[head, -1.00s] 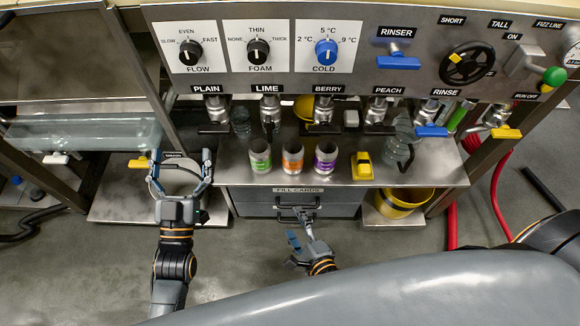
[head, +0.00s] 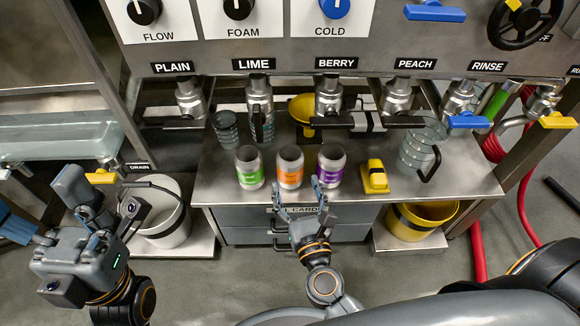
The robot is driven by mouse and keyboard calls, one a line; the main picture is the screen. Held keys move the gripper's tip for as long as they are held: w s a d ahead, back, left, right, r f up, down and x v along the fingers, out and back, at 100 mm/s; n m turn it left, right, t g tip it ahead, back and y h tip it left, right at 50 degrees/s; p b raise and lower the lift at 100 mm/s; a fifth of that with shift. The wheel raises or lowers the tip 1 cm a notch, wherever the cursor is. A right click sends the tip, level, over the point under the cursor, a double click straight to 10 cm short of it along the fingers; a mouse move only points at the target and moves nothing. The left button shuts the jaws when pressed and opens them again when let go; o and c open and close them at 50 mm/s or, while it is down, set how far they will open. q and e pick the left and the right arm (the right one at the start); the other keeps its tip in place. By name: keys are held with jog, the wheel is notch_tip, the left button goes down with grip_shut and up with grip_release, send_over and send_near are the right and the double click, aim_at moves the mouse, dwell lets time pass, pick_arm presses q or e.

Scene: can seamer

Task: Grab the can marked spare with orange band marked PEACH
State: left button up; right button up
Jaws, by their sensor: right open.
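The can with the orange band (head: 290,170) stands upright on the steel counter, between a green-banded can (head: 249,168) and a purple-banded can (head: 331,165). The print on its band is too small to read. My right gripper (head: 299,192) is open and empty, at the counter's front edge just in front of the orange-banded can. Its right fingertip overlaps the purple-banded can in the picture; I cannot tell if they touch. My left gripper (head: 85,225) is at the lower left, away from the cans, and its finger opening is not clear.
A yellow block-like item (head: 374,177) sits right of the cans. Taps with dark handles hang above the counter (head: 460,186), under the PEACH label (head: 415,64) and others. Clear pitchers stand behind. A white bucket (head: 166,226) and a yellow bucket (head: 424,220) stand lower down.

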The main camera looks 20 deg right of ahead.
aim_at(290, 163)
jog(key=w, duration=0.5)
jog(key=w+d, duration=0.1)
jog(key=w, duration=0.1)
jog(key=shift+w, duration=0.3)
jog(key=shift+c, duration=0.2)
jog(key=c, duration=0.6)
